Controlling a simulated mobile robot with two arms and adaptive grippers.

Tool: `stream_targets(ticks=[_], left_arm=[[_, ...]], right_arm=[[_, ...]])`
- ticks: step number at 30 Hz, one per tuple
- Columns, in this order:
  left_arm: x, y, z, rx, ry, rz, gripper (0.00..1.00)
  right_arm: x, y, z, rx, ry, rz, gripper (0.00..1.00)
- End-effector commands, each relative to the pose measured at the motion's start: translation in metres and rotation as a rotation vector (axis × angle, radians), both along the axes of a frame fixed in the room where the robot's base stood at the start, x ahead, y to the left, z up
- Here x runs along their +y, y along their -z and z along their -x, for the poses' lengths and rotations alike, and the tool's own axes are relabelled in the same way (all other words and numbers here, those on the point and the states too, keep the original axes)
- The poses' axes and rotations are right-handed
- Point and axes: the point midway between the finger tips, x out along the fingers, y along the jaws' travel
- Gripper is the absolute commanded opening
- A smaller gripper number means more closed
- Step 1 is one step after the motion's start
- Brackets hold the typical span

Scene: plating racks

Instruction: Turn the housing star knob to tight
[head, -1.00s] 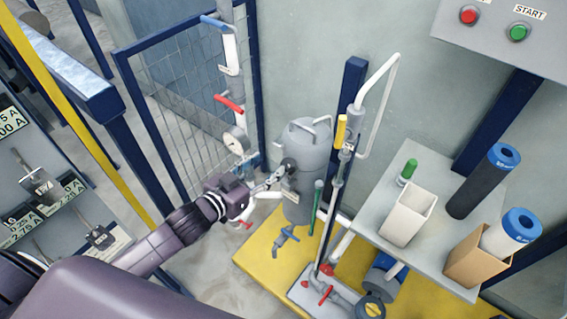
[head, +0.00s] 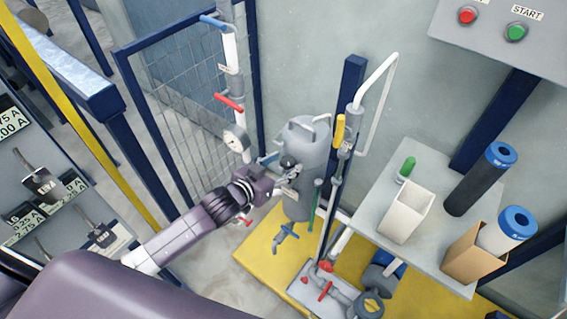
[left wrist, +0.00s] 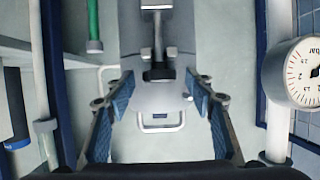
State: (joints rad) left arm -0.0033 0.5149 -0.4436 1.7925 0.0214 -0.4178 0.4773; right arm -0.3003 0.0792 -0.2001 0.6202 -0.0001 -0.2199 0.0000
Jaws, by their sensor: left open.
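The filter housing (head: 306,146) is a grey upright vessel with a handled lid, standing on the yellow platform. A dark knob (head: 288,161) sits on its front left side, small in the head view. In the left wrist view a dark fitting, apparently this knob (left wrist: 159,73), lies just beyond the fingertips, near the middle between them. My left gripper (left wrist: 160,92) is open, its blue-padded fingers wide apart on either side, with nothing held. In the head view the left gripper (head: 282,182) is close in front of the housing; contact cannot be told. My right gripper is not in view.
A pressure gauge (head: 235,139) and pipe with red and blue levers stand left of the housing. A green-handled rod (left wrist: 93,25) and white pipes are close on the other side. A grey shelf (head: 420,250) with cartridges stands at right.

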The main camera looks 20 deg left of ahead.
Motion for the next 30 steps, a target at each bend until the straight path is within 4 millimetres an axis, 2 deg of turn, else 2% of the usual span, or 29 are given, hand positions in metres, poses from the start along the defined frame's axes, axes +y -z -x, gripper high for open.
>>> stream_targets(ticks=[6,18,23,30], left_arm=[[-0.0002,-0.0001,-0.0003,-0.001,0.000,0.000,0.49],[-0.0001,-0.0002,0.0000,-0.001,0.000,0.000,0.07],[-0.0008,-0.0016,-0.0010,-0.003,0.026,-0.004,0.07],[-0.0013,-0.0027,-0.0029,-0.009,0.157,-0.007,0.07]], right_arm=[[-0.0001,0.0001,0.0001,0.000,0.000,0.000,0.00],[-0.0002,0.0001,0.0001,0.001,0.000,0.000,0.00],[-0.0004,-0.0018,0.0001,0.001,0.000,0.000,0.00],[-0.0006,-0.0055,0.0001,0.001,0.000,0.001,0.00]])
